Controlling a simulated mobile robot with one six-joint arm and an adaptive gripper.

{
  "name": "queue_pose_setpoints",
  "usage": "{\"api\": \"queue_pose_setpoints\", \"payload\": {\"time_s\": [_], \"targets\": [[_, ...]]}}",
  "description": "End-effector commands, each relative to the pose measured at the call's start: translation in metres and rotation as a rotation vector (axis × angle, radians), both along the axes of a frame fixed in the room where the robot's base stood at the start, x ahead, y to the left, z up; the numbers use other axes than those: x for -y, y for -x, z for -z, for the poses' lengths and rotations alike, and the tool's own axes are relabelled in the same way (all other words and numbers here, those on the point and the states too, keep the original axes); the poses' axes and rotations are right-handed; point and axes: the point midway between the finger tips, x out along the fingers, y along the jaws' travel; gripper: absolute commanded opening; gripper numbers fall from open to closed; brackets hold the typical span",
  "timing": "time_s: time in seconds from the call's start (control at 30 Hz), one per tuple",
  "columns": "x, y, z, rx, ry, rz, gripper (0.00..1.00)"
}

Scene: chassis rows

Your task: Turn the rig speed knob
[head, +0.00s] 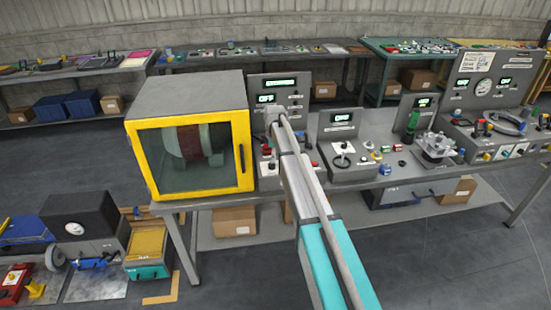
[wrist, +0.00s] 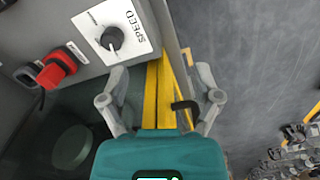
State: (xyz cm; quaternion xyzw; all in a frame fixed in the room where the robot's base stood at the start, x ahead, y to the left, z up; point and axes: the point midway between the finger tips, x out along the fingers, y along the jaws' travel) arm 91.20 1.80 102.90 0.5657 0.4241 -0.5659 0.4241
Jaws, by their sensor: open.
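The speed knob (wrist: 113,38) is a round black knob with a pale pointer line on a white plate marked SPEED, at the upper left of the wrist view. My gripper (wrist: 161,72) is open, with its two grey fingers spread and nothing between them. The knob lies beyond and left of the left fingertip, apart from it. In the head view my arm reaches the rig panel (head: 296,83) beside the yellow-framed enclosure (head: 190,92). The panel display (head: 266,98) reads OFF. My arm covers part of the panel there, and I cannot make out the knob clearly.
A red switch (wrist: 58,65) sits left of the knob plate. The yellow door frame (wrist: 152,95) and its black handle (wrist: 184,105) lie under and between my fingers. Another control box (head: 340,118) stands right of my arm. Open floor shows at the wrist view's right.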

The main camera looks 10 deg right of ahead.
Motion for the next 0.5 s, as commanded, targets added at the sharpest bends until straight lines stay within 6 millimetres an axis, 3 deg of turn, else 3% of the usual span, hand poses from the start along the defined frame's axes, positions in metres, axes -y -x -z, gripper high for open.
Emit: {"api": "queue_pose_setpoints", "payload": {"time_s": [0.03, 0.2, 0.33, 0.5], "targets": [[0.0, -0.027, -0.011, 0.0, 0.0, -0.056, 0.82], [0.0, -0.067, -0.022, 0.0, 0.0, -0.208, 0.82], [0.001, -0.08, -0.025, 0.0, 0.0, -0.269, 0.82], [0.001, -0.083, -0.025, 0.0, 0.0, -0.29, 0.82]]}}
